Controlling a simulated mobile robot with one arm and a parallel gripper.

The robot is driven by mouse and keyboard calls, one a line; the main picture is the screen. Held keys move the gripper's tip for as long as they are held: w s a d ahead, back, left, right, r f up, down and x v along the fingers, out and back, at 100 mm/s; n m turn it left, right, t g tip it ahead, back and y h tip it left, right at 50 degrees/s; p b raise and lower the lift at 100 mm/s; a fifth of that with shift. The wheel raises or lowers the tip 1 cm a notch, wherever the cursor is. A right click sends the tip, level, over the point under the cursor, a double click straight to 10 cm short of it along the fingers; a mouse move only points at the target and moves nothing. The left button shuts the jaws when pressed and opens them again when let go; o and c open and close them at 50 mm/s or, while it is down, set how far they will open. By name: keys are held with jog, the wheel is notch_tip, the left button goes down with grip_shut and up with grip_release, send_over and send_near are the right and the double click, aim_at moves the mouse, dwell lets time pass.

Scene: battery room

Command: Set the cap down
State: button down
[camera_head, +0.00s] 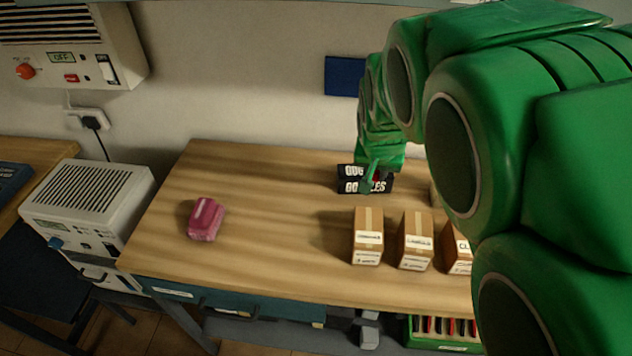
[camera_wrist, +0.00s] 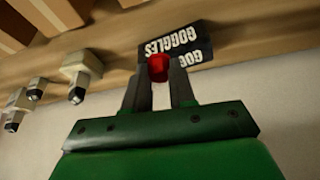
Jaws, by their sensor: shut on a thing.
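My gripper (camera_head: 372,178) is over the far part of the wooden table, in front of the black goggles box (camera_head: 350,186). In the wrist view its two fingers (camera_wrist: 159,78) are shut on a small red cap (camera_wrist: 158,66), held at the fingertips. The goggles box (camera_wrist: 196,44) is just behind the cap in that view. I cannot tell whether the cap touches the box or how high it is above the table. In the head view the cap is mostly hidden by the gripper.
Cardboard boxes (camera_head: 367,240) stand in a row near the front edge. A pink pack (camera_head: 206,219) lies on the left of the wooden table (camera_head: 270,245), with bare wood between. Small pale objects with dark ends (camera_wrist: 82,68) show in the wrist view.

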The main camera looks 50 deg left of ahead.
jog(key=s+a+n, duration=0.1)
jog(key=s+a, duration=0.4)
jog(key=s, duration=0.5)
send_near(316, 179)
jog(key=shift+w+a+f, duration=0.15)
jog(key=shift+w+f, duration=0.5)
jog(key=shift+x, duration=1.05)
jog(key=shift+a+f, duration=0.2)
jog(key=shift+f, duration=0.95)
jog(key=shift+f, duration=0.1)
jog(key=c, duration=0.9)
grip_release()
jog(key=shift+c, duration=0.2)
